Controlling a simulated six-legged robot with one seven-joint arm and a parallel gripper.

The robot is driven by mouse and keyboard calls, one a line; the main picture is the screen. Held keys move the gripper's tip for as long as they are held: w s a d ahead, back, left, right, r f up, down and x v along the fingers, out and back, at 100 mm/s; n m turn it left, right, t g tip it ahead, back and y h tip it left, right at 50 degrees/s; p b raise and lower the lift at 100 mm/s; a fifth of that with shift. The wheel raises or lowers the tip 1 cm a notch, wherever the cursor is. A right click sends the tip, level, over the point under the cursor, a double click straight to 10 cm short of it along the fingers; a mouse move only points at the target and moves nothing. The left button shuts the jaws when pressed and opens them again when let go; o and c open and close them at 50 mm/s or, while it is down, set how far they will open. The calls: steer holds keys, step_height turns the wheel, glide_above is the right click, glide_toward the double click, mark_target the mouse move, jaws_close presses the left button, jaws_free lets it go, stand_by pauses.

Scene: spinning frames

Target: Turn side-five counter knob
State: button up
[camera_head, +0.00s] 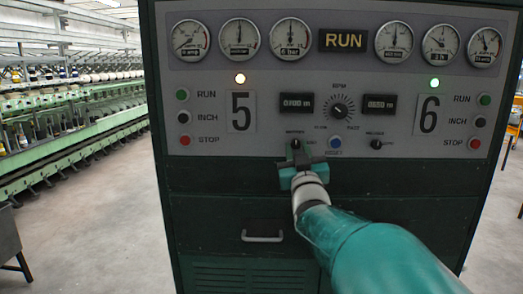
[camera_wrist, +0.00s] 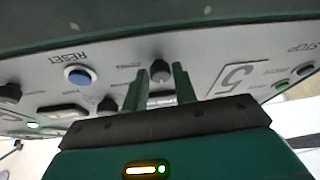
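The side-five counter knob (camera_head: 296,143) is a small dark knob low on the grey panel, below the side-five counter display (camera_head: 297,104). In the wrist view, which is upside down, the knob (camera_wrist: 160,70) shows between the tips of my two green fingers. My gripper (camera_head: 297,160) reaches up to the panel just below the knob in the head view. It is open, with a gap on both sides of the knob in the wrist view (camera_wrist: 160,84). I cannot tell whether the fingertips reach alongside the knob or stop short of it.
A blue RESET button (camera_head: 335,142) and the side-six knob (camera_head: 376,144) sit to the right. The large RPM dial (camera_head: 339,107) is above. Side-five RUN, INCH and STOP buttons (camera_head: 184,117) are at left. A drawer handle (camera_head: 262,237) lies below. Spinning frames (camera_head: 70,135) stand at left.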

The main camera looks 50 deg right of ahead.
jaws_close()
steer(key=shift+m, duration=0.4)
steer(key=m+g+h, duration=0.1)
steer(key=m, duration=0.1)
steer(key=m+g+h, duration=0.1)
steer(key=m, duration=0.1)
steer(key=shift+w+a+m, duration=0.15)
steer(key=shift+m, duration=0.25)
steer(key=m+g+h, duration=0.1)
steer(key=m, duration=0.2)
steer(key=m+g, duration=0.2)
steer(key=m, duration=0.1)
steer(key=shift+w+a+m+h, duration=0.15)
steer(key=shift+m+h, duration=0.25)
steer(key=m+g, duration=0.1)
steer(key=m, duration=0.1)
steer(key=m+g, duration=0.1)
steer(key=m, duration=0.1)
steer(key=m+g, duration=0.1)
steer(key=m, duration=0.2)
steer(key=shift+w+a+r+g, duration=0.1)
steer(key=shift+w+r+g, duration=0.05)
steer(key=shift+r+g, duration=0.15)
steer(key=m, duration=0.2)
steer(key=m+g, duration=0.1)
steer(key=m, duration=0.1)
steer(key=shift+r+m+g+y, duration=0.15)
steer(key=shift+m+g+y, duration=0.15)
steer(key=shift+y, duration=0.1)
